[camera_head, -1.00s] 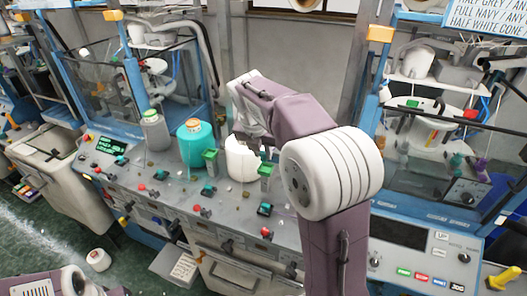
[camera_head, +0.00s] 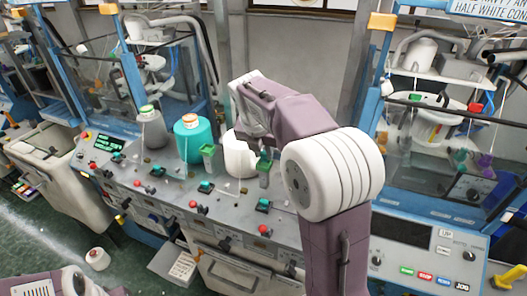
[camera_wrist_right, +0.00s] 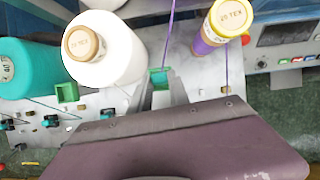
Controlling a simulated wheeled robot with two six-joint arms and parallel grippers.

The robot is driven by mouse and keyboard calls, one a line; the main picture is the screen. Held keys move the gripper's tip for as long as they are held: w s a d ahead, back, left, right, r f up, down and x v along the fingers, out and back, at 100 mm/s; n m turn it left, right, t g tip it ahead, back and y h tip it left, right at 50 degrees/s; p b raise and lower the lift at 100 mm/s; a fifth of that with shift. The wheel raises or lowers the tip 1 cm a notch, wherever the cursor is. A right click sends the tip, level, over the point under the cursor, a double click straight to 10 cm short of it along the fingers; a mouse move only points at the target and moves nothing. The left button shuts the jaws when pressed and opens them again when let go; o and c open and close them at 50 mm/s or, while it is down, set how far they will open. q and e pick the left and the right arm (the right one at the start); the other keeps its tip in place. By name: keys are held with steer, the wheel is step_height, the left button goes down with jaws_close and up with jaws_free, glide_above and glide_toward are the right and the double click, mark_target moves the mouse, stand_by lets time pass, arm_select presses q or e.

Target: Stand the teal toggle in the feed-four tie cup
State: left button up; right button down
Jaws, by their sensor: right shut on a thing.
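My right gripper (camera_wrist_right: 163,93) is shut on a small teal piece (camera_wrist_right: 160,84), which I take for the teal toggle. It is at the square green rim of a tie cup (camera_wrist_right: 158,72) in the right wrist view. Whether the toggle is inside the cup or just above it I cannot tell. In the head view this green cup (camera_head: 264,168) stands right of the white cone, and my forearm hides part of the gripper. Another green cup (camera_head: 208,151) stands left of the white cone, also in the wrist view (camera_wrist_right: 67,92). My left gripper is out of view.
A white yarn cone (camera_head: 238,160) and a teal yarn cone (camera_head: 193,142) stand close to the left. A purple cone with a yellow top (camera_wrist_right: 221,27) is right of the cup in the wrist view. Red and teal switches (camera_head: 264,205) line the grey panel.

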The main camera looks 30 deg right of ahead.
steer(key=shift+a+f, duration=0.1)
steer(key=shift+f, duration=0.25)
steer(key=shift+f+b, duration=0.5)
steer(key=shift+f, duration=0.15)
steer(key=c, duration=1.1)
jaws_free()
steer(key=shift+c, duration=0.2)
steer(key=v, duration=0.9)
